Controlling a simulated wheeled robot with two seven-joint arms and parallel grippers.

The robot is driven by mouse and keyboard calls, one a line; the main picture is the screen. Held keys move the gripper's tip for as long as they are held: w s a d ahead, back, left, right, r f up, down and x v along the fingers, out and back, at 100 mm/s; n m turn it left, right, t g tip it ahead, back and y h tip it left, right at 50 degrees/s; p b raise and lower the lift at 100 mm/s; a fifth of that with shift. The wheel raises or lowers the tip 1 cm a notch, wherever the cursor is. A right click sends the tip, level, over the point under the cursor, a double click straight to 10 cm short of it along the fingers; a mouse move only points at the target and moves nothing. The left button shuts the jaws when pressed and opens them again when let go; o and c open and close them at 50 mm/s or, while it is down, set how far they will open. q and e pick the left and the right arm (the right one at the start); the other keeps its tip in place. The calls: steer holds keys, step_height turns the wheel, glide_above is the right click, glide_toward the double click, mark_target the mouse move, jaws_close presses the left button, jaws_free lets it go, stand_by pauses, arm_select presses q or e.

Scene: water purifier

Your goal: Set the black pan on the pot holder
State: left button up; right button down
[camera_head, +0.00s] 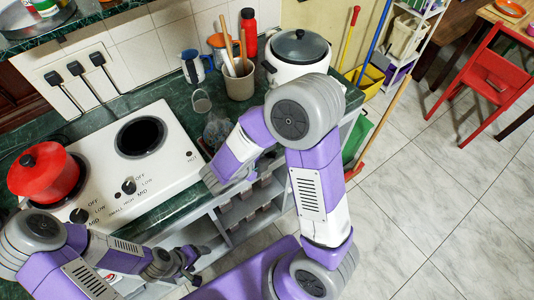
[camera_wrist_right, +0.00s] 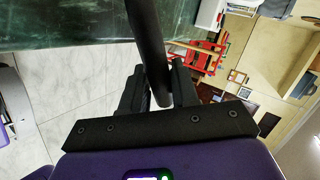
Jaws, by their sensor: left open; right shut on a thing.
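In the right wrist view, my right gripper (camera_wrist_right: 158,88) is shut on a black rod-like handle (camera_wrist_right: 148,40), which runs up out of the frame between the two fingers. It looks like the black pan's handle, but the pan's body is not in that view. In the head view, my right arm reaches over the counter edge and its own links hide the gripper and whatever it holds. My left gripper (camera_head: 188,263) is open and empty, low in front of the counter. I cannot make out a pot holder in either view.
A white stove (camera_head: 165,180) has a red pot (camera_head: 42,172) on its left burner and a bare dark burner (camera_head: 140,138) behind. A white cooker (camera_head: 298,55), utensil crock (camera_head: 239,80) and blue-white mug (camera_head: 192,66) stand at the back of the green counter. Open floor lies right.

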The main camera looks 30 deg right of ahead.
steer(key=shift+r, duration=0.1)
steer(key=c, duration=0.8)
jaws_free()
steer(key=shift+c, duration=0.2)
steer(key=p+v, duration=0.3)
steer(key=v, duration=0.9)
steer(key=shift+p, duration=0.4)
